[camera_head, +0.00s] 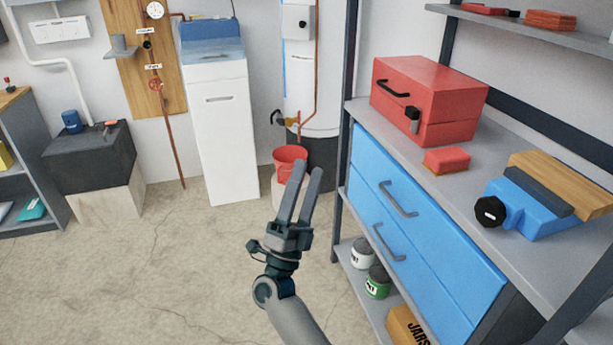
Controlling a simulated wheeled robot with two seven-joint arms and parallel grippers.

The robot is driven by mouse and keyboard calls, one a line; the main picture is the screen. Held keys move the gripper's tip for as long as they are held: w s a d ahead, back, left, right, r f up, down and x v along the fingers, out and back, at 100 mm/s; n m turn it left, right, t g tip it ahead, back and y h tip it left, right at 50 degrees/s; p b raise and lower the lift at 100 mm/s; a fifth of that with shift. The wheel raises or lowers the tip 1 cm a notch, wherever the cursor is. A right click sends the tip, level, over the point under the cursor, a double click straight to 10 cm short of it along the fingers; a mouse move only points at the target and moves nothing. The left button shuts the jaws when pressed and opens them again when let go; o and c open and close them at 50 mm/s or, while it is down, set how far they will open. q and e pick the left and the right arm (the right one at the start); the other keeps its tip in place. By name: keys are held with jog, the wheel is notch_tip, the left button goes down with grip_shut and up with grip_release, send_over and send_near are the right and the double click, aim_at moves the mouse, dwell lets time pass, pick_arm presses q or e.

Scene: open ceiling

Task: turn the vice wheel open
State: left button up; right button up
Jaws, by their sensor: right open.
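The vice is a blue body (535,212) on the grey workbench top at the right, with a wooden block (565,180) and a dark jaw plate at its upper side. Its black wheel (489,212) faces left, towards the bench's front edge, with a small pale mark on it. My right gripper (307,170) is in the middle of the view, fingers pointing up and slightly apart. It is open and empty, in front of the bench and well left of the wheel, not touching anything. My left gripper is not in view.
A red toolbox (430,100) and a small red box (446,160) stand on the bench near the vice. Blue drawers (420,235) with handles face the floor. A red bucket (290,158) is behind my gripper. The floor (150,270) at left is clear.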

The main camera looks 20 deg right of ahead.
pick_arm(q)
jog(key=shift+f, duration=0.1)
pick_arm(e)
jog(key=shift+f, duration=0.1)
